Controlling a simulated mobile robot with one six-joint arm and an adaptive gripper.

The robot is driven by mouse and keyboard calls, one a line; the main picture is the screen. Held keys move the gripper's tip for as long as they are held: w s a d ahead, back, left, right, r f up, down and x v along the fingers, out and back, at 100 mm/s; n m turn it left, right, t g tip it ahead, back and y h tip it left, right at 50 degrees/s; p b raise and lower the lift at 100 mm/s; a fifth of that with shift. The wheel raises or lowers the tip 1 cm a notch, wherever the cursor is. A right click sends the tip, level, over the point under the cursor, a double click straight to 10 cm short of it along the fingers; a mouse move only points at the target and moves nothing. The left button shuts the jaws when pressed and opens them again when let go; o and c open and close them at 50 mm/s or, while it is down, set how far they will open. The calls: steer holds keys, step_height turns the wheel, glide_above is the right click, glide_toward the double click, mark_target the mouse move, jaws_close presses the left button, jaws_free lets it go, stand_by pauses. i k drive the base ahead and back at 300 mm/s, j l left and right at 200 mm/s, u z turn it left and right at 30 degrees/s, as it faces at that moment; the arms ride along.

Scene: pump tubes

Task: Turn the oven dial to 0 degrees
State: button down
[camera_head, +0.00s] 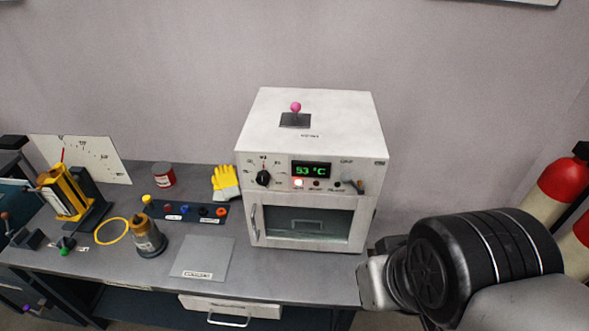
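The white oven (316,127) stands on the grey bench near the middle of the view. Its black dial (263,178) is on the left of the front panel, with small scale marks around it that are too small to read surely. The dial's exact pointing direction is hard to tell. The green display (311,170) reads 53 °C, and a red light (298,183) glows below it. The oven door with its dark window is shut. Only black and grey links of my arm show at the lower right, in front of the bench's right end. My gripper's fingers are not visible.
A small lever (352,186) sticks out at the panel's right, and a pink-knobbed lever (295,108) stands on top. Red cylinders (557,188) stand far right.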

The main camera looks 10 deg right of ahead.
mark_target(263, 178)
steer(key=k+j+u, duration=0.2)
steer(key=k+u, duration=0.15)
steer(key=k+j+u, duration=0.4)
steer(key=i+l, duration=0.05)
steer(key=l, duration=0.05)
